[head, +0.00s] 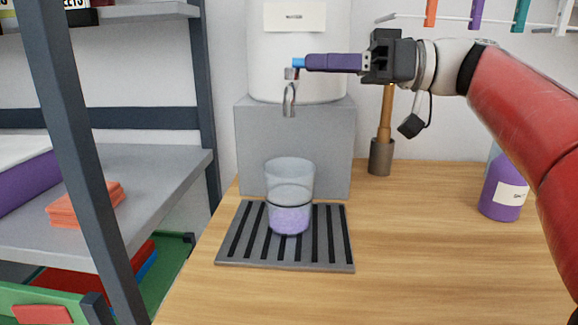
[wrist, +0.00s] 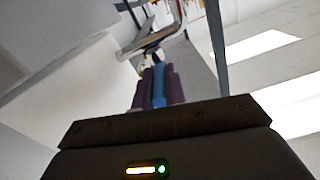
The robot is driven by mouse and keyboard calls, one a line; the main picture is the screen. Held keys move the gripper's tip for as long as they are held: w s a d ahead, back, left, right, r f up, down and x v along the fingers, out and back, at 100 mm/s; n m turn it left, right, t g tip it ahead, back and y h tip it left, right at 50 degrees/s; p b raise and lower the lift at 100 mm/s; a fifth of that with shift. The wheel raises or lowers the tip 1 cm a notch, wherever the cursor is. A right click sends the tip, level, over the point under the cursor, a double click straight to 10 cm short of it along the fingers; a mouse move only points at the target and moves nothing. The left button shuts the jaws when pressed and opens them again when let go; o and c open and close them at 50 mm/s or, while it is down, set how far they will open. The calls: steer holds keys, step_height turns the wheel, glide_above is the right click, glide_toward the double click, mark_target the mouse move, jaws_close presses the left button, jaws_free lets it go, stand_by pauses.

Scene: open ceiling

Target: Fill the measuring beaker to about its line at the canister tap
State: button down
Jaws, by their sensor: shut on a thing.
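The clear measuring beaker (head: 290,175) stands upright on the slatted drip tray (head: 335,258), beneath the canister tap (head: 289,98). It holds pale purple liquid in its lower part, with the surface a little below or near the dark line around it; the exact gap is hard to tell. The white canister (head: 262,60) stands on a grey block. My gripper (head: 304,63) reaches in from the right, its purple fingers shut on the blue tap lever (head: 297,62). The blue lever also shows between the fingers in the wrist view (wrist: 159,86). I cannot make out a stream below the spout.
A wooden-handled tool (head: 386,110) stands in a dark holder behind my arm. A purple bottle (head: 502,190) stands at the right of the wooden table (head: 430,260). A grey shelf rack (head: 150,165) is at the left. The table right of the tray is clear.

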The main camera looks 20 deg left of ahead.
steer(key=shift+f+t+b, duration=0.1)
steer(key=shift+t+b, duration=0.2)
steer(key=shift+b, duration=0.05)
steer(key=shift+s+m+t+b, duration=0.2)
steer(key=shift+m+t+b, duration=0.2)
steer(key=shift+t+b, duration=0.15)
steer(key=shift+s+m+t+y+b, duration=0.25)
steer(key=shift+m+t+b, duration=0.25)
steer(key=shift+t+b, duration=0.25)
steer(key=shift+t, duration=0.3)
steer(key=shift+w+g, duration=0.15)
steer(key=shift+g, duration=0.35)
stand_by(5.2)
steer(key=shift+w+r+n+g+p, duration=0.2)
steer(key=shift+n+g+p, duration=0.2)
steer(key=shift+g+p, duration=0.2)
steer(key=shift+w+r+n+g+p, duration=0.2)
steer(key=shift+n+g+p, duration=0.2)
steer(key=shift+g+p, duration=0.2)
steer(key=shift+f+n+g, duration=0.25)
steer(key=shift+n+g, duration=0.25)
steer(key=shift+g, duration=0.1)
